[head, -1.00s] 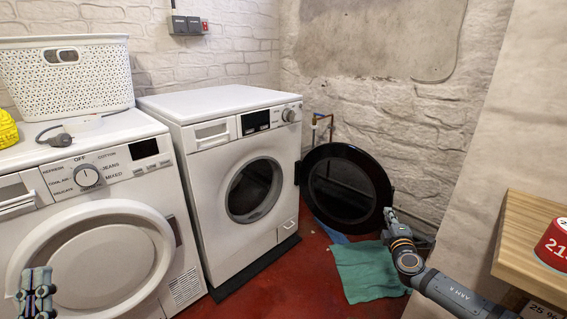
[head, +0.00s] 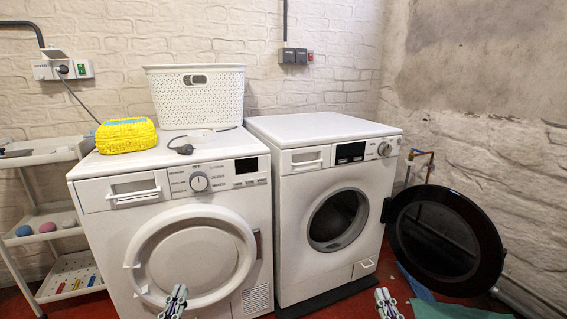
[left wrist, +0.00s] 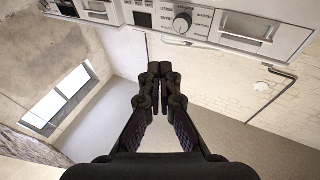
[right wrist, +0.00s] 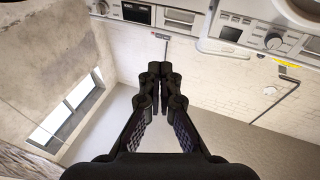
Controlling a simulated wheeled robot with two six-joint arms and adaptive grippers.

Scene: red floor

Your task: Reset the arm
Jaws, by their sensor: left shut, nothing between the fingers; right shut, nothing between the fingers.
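My left gripper (head: 173,302) shows at the bottom of the head view, in front of the round door of the left white machine. It also shows in the left wrist view (left wrist: 160,75), where its fingers are shut and empty. My right gripper (head: 386,303) is at the bottom edge of the head view, in front of the right machine's base. In the right wrist view (right wrist: 160,75) its fingers are shut with nothing between them. Most of both arms is out of the head view.
The left machine (head: 105,222) has a closed door. The washing machine (head: 293,262) has its black round door (head: 484,236) swung open to the right. A white basket (head: 196,107), a yellow item (head: 126,135) and a white shelf cart (head: 40,157) are nearby. A green cloth (head: 455,311) lies on the red floor.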

